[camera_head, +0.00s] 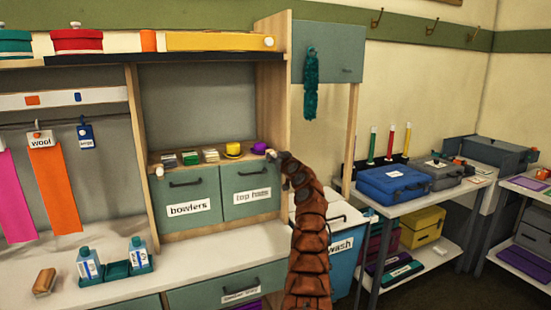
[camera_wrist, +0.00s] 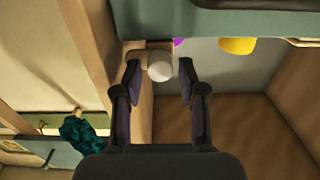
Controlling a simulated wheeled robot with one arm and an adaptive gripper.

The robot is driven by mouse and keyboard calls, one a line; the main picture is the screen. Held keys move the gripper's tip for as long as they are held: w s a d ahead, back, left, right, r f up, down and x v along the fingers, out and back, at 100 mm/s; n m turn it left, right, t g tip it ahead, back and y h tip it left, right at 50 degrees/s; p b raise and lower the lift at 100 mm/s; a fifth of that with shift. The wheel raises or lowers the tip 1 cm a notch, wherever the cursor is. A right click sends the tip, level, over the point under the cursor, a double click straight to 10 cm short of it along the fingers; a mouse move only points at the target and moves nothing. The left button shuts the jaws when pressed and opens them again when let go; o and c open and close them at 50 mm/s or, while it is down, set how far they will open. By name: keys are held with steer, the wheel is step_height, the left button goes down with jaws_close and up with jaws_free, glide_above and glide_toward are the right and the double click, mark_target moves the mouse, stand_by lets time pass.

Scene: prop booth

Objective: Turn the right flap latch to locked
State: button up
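The right flap latch shows as a white round knob (camera_head: 270,152) at the upper right of the grey-green "top hats" flap (camera_head: 240,184). In the wrist view the white knob (camera_wrist: 160,66) sits between my fingertips, with a visible gap on each side. My gripper (camera_wrist: 160,72) is open around or just in front of it; the exact depth is unclear. In the head view my brown segmented arm reaches up to the knob, and my gripper (camera_head: 279,157) is small and partly hidden by it. Which way the latch is turned cannot be made out.
The "bowlers" flap (camera_head: 188,202) is on the left, with another white knob (camera_head: 160,171) at its upper left. A yellow hat (camera_head: 233,149) and a purple one (camera_head: 259,146) stand on the shelf above. A wooden side panel (camera_head: 272,80) rises close to my gripper.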

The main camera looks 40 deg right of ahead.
jaws_close()
steer(key=shift+m+b, duration=0.3)
steer(key=m+b, duration=0.1)
steer(key=m, duration=0.1)
steer(key=shift+f+m, duration=0.1)
steer(key=shift+m, duration=0.2)
steer(key=m, duration=0.5)
steer(key=shift+d+m+b, duration=0.1)
steer(key=shift+m+b, duration=0.2)
steer(key=shift+b, duration=0.1)
steer(key=shift+m+p, duration=0.85)
steer(key=shift+m, duration=3.65)
steer(key=shift+f, duration=0.1)
